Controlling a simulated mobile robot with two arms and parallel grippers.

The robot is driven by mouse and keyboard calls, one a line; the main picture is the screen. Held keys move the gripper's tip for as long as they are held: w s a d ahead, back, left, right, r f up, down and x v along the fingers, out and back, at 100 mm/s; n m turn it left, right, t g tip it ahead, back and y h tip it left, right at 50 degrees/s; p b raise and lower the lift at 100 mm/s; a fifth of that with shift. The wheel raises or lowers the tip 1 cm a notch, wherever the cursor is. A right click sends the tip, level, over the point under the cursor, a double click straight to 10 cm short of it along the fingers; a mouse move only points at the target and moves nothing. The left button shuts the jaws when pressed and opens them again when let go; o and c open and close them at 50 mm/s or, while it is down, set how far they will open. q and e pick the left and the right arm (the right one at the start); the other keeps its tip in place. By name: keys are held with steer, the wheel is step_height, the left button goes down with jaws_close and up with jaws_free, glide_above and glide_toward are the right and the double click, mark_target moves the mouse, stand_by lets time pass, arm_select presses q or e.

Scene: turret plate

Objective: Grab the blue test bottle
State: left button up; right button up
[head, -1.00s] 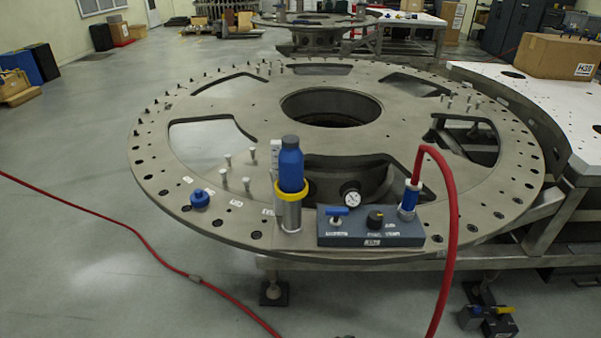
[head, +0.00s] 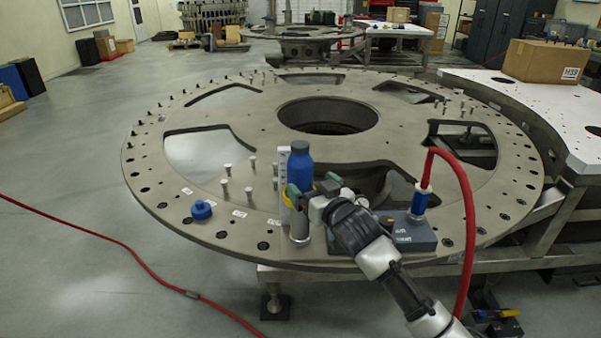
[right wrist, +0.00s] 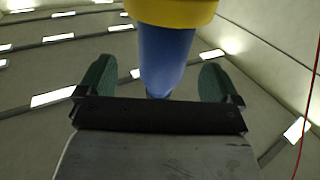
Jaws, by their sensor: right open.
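My left gripper is not in view.
A grey valve box (head: 412,234) with a blue fitting (head: 419,202) and red hose (head: 467,205) stands right of the bottle, partly behind my arm. A blue cap (head: 201,210) and several small pegs (head: 226,168) are to the left. A cardboard box (head: 545,61) sits back right.

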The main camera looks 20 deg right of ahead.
mark_target(306, 182)
steer(key=w, duration=0.2)
steer(key=w+a+p, duration=0.1)
steer(key=w, duration=0.1)
steer(key=shift+w+a+r+p, duration=0.15)
steer(key=shift+w+a+p, duration=0.05)
steer(key=shift+w+p, duration=0.15)
steer(key=shift+w+a, duration=0.1)
steer(key=shift+w, duration=0.2)
steer(key=c, duration=1.2)
steer(key=shift+c, duration=0.6)
steer(key=shift+r, duration=0.1)
